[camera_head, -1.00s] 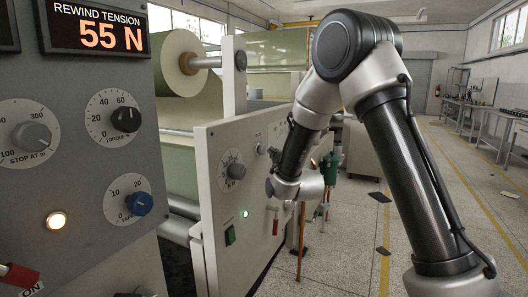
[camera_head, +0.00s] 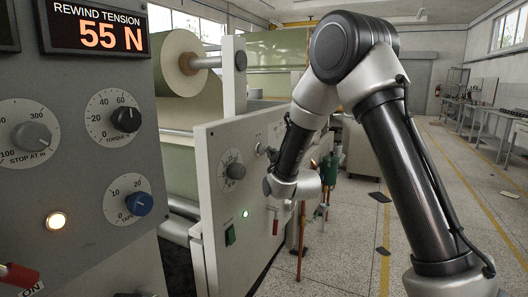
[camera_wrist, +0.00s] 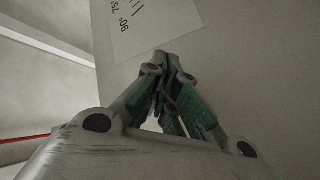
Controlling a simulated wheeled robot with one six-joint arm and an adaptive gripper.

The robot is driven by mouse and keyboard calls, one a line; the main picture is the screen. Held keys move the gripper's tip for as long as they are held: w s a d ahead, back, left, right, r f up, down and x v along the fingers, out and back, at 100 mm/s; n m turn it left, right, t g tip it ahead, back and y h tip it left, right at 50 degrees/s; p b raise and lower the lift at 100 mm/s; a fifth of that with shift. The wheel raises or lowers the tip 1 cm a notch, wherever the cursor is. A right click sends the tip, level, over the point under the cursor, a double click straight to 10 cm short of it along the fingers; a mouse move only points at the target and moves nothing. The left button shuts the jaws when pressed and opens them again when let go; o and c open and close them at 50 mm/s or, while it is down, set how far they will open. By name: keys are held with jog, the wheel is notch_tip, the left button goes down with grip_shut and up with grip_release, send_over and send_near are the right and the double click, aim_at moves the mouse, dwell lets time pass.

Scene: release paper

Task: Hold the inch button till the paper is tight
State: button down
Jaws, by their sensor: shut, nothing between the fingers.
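The pale green paper shows on a large roll (camera_head: 186,66) and as a web (camera_head: 178,165) behind the machine's side panel (camera_head: 215,185). I cannot tell from the picture whether the web is tight. The panel carries a dial knob (camera_head: 236,171), a small lit green lamp (camera_head: 245,213), a green rocker-like control (camera_head: 230,235) and a red-handled part (camera_head: 276,226). I cannot tell which control is the inch button. My gripper (camera_wrist: 168,58) is shut and empty in the wrist view, its tips close to a grey surface with a printed white label (camera_wrist: 150,25). Contact is unclear.
The aisle floor (camera_head: 440,220) at right is mostly clear.

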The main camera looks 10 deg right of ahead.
jog(key=shift+w+a, duration=0.3)
jog(key=shift+a, duration=0.15)
dwell(1.7)
jog(key=shift+s+d, duration=0.1)
jog(key=shift+d, duration=0.05)
dwell(2.3)
jog(key=shift+s+d, duration=0.45)
jog(key=shift+d, duration=0.2)
jog(key=shift+s+d, duration=0.75)
jog(key=shift+d, duration=0.25)
jog(key=shift+s+d, duration=0.75)
jog(key=shift+d, duration=0.25)
